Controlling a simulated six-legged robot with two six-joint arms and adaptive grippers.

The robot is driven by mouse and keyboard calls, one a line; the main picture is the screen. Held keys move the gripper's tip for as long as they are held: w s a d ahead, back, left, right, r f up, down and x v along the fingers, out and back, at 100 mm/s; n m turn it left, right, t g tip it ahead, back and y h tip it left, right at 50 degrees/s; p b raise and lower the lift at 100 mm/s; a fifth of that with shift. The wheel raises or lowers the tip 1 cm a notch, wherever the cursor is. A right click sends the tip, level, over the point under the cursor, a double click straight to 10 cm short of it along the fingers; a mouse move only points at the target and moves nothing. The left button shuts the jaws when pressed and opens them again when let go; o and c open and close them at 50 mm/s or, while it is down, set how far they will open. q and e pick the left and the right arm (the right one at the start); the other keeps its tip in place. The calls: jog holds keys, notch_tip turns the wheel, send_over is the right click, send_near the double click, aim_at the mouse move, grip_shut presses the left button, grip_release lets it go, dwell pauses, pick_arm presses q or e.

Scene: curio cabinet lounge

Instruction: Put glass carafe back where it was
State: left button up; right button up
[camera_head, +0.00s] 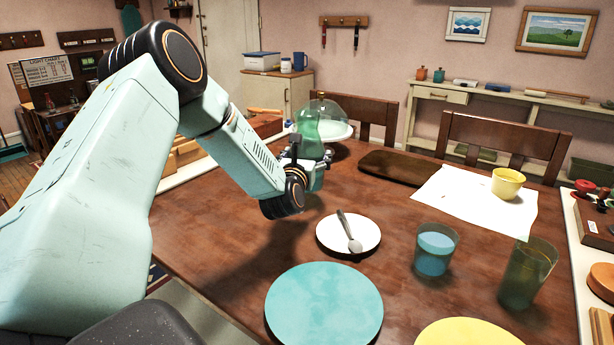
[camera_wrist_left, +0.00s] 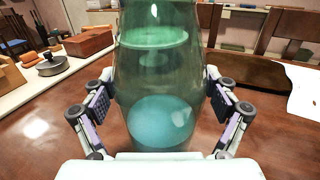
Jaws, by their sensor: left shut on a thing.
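The glass carafe (camera_head: 308,130) is green and see-through. It is upright at the far left part of the brown table (camera_head: 225,215). My left gripper (camera_head: 307,157) is shut around its body. In the left wrist view the carafe (camera_wrist_left: 160,95) fills the middle, with a finger of my left gripper (camera_wrist_left: 162,104) on each side. A bluish round shape shows low inside it, and a cake stand shows through the glass. I cannot tell whether its base touches the table. My right gripper is in neither view.
The domed cake stand (camera_head: 338,131) is close behind the carafe. A brown tray (camera_head: 398,168) lies to its right. Nearer are a white plate (camera_head: 335,243) with a spoon, a blue glass (camera_head: 434,250), a dark green glass (camera_head: 527,275), a turquoise plate (camera_head: 323,305) and a yellow plate (camera_head: 468,333).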

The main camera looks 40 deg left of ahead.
pick_arm(q)
jog(key=shift+a+f, duration=0.15)
jog(key=shift+f, duration=0.35)
notch_tip(320, 180, down, 3)
jog(key=shift+w+r+b, duration=0.1)
jog(key=shift+b, duration=0.5)
jog(key=shift+f, duration=0.2)
jog(key=o, duration=1.6)
